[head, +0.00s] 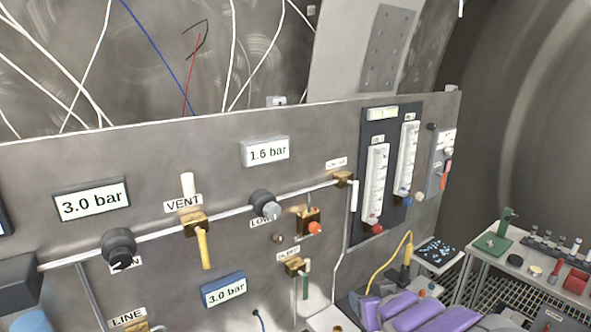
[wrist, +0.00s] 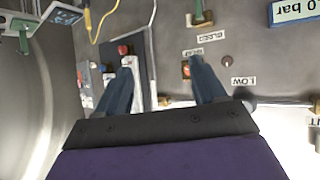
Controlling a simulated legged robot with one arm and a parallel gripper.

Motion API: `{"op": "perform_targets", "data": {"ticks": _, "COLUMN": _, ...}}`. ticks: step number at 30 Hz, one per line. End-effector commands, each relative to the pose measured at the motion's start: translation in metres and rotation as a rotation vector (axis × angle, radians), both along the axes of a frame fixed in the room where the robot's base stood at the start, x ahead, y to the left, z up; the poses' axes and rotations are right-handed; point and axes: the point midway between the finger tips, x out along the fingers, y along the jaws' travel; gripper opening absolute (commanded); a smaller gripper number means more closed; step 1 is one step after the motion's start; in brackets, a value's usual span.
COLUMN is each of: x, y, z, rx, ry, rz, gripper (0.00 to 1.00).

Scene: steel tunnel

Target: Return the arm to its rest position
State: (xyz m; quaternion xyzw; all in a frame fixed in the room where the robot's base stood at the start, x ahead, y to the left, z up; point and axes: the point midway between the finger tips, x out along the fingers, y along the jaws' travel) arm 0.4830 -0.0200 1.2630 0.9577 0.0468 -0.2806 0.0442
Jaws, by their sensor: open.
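My gripper (wrist: 164,64) shows in the wrist view with its two blue-grey fingers spread apart and nothing between them. The fingers point toward the steel panel, which appears upside down there. Purple parts of my arm (head: 420,316) show at the bottom right of the head view, low in front of the panel. The gripper fingers cannot be made out in the head view. Whether the fingers touch the panel cannot be told.
The steel panel (head: 70,160) carries a VENT valve with a yellow handle (head: 204,248), black knobs, bar displays and flowmeters (head: 376,185). A bench (head: 480,262) with small items stands at right, near my arm. A yellow cable (head: 391,252) hangs by the panel's lower right.

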Motion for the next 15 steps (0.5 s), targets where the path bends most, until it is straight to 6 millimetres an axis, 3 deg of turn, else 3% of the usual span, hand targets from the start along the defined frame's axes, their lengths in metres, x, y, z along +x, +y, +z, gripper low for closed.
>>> {"op": "perform_targets", "data": {"ticks": 3, "x": -0.037, "y": -0.02, "z": -0.024, "rx": -0.058, "ry": 0.173, "rz": -0.092, "gripper": 0.69}}
{"op": "perform_targets", "data": {"ticks": 7, "x": -0.089, "y": -0.033, "z": -0.048, "rx": -0.092, "ry": 0.381, "rz": -0.168, "gripper": 0.69}}
{"op": "perform_targets", "data": {"ticks": 11, "x": -0.149, "y": -0.032, "z": -0.068, "rx": -0.098, "ry": 0.601, "rz": -0.209, "gripper": 0.69}}
{"op": "perform_targets", "data": {"ticks": 15, "x": -0.216, "y": -0.017, "z": -0.079, "rx": -0.079, "ry": 0.833, "rz": -0.21, "gripper": 0.69}}
